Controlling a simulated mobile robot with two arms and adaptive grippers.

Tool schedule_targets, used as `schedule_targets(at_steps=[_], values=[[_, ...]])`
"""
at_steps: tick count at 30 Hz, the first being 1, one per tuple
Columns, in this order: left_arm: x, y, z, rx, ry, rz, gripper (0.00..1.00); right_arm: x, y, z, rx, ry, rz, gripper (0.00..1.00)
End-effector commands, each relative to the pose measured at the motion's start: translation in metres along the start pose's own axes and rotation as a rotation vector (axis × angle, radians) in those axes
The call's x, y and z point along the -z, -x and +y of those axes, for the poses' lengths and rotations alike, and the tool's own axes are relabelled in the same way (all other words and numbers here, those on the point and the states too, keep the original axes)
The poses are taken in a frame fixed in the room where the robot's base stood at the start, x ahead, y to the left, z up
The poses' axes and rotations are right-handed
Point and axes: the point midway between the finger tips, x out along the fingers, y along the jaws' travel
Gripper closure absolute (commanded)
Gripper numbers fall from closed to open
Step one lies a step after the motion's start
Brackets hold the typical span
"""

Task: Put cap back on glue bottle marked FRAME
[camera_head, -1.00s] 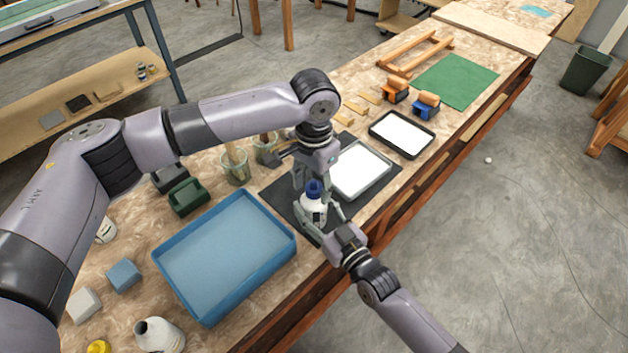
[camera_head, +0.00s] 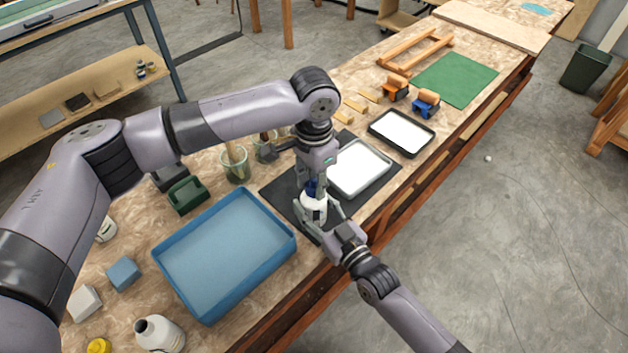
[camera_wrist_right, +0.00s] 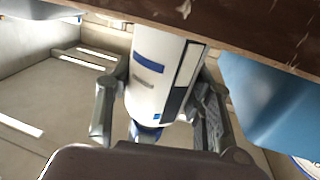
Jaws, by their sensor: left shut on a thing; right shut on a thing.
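A white bottle (camera_head: 313,209) with a blue top stands over the dark mat near the table's front edge. My right gripper (camera_head: 322,222) is shut around its body from the front side. The right wrist view shows the white bottle (camera_wrist_right: 160,80) between both fingers, with blue and dark label marks; no word is readable. The blue cap (camera_head: 312,188) is at the bottle's top, mostly hidden by my left gripper (camera_head: 313,186). My left gripper points down and is shut on the cap. Whether the cap is fully seated cannot be told.
A blue tray (camera_head: 182,302) lies left of the mat (camera_head: 275,192). A white-filled tray (camera_head: 386,160) is close on the right, with a black-rimmed tray (camera_head: 430,143) beyond. Glass jars (camera_head: 237,168) stand behind. Another white bottle (camera_head: 162,336) is at lower left.

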Motion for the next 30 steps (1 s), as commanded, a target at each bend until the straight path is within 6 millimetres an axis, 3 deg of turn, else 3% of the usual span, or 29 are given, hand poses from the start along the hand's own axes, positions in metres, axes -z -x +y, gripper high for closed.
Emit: schedule_targets(at_steps=[4,5,15,25,30], values=[[0.000,0.000,-0.001,0.002,0.006,-0.001,1.00,-0.001,0.000,0.000,0.000,0.000,-0.001,1.00],[0.000,0.000,-0.001,0.002,0.006,-0.001,0.71,-0.001,0.000,0.000,0.000,0.000,-0.001,1.00],[0.000,0.000,-0.001,0.001,0.007,0.000,0.48,-0.001,0.000,0.000,0.000,0.000,-0.001,1.00],[0.000,0.002,0.000,0.001,0.007,0.001,0.48,0.000,0.000,0.000,0.000,0.000,-0.001,1.00],[0.001,0.024,-0.001,0.000,0.007,0.003,0.48,0.000,0.000,0.000,0.000,0.000,-0.001,1.00]])
